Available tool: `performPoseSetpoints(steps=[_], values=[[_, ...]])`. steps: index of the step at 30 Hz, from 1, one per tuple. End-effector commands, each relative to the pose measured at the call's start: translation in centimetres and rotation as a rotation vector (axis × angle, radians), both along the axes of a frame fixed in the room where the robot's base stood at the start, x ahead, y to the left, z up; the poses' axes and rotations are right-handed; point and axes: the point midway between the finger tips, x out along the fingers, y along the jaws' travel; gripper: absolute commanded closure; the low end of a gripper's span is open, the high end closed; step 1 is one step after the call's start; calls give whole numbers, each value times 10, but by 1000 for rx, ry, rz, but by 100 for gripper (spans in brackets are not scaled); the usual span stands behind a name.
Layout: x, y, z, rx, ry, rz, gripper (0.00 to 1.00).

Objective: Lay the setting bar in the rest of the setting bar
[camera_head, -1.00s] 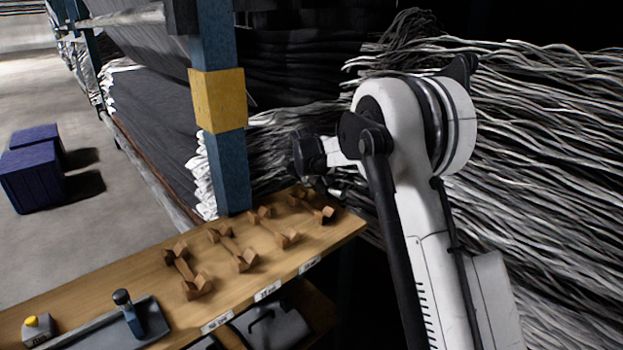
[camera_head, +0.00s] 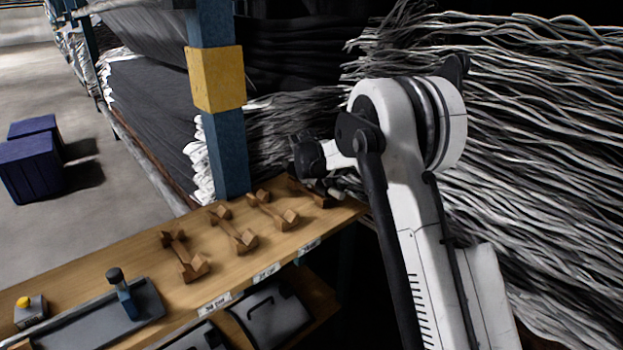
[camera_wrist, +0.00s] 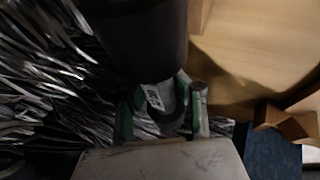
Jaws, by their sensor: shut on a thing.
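My gripper (camera_head: 328,186) is at the far right end of the wooden bench, close to the rightmost wooden rest (camera_head: 320,201) and partly covering it. In the wrist view my gripper's green fingers (camera_wrist: 165,108) are shut on the setting bar (camera_wrist: 168,97), a short grey cylinder with a small white label. Much of the bar is hidden by my gripper and wrist. Several brown rests with V-shaped end blocks stand in a row, including the middle ones (camera_head: 234,230) and the leftmost (camera_head: 185,257). I cannot tell whether the bar touches a rest.
A blue post (camera_head: 229,165) with a yellow band rises behind the bench (camera_head: 140,255). Grey strands (camera_head: 540,130) hang behind and right of my arm.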

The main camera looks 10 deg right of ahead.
Motion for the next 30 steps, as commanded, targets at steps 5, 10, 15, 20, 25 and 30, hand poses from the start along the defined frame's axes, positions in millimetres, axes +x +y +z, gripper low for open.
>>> performPoseSetpoints(steps=[5,10,15,20,25,30], values=[[0,0,0,0,0,0,100],[0,0,0,0,0,0,67],[0,0,0,0,0,0,58],[0,0,0,0,0,0,58],[-6,2,9,0,0,0,58],[-21,7,30,0,0,0,58]])
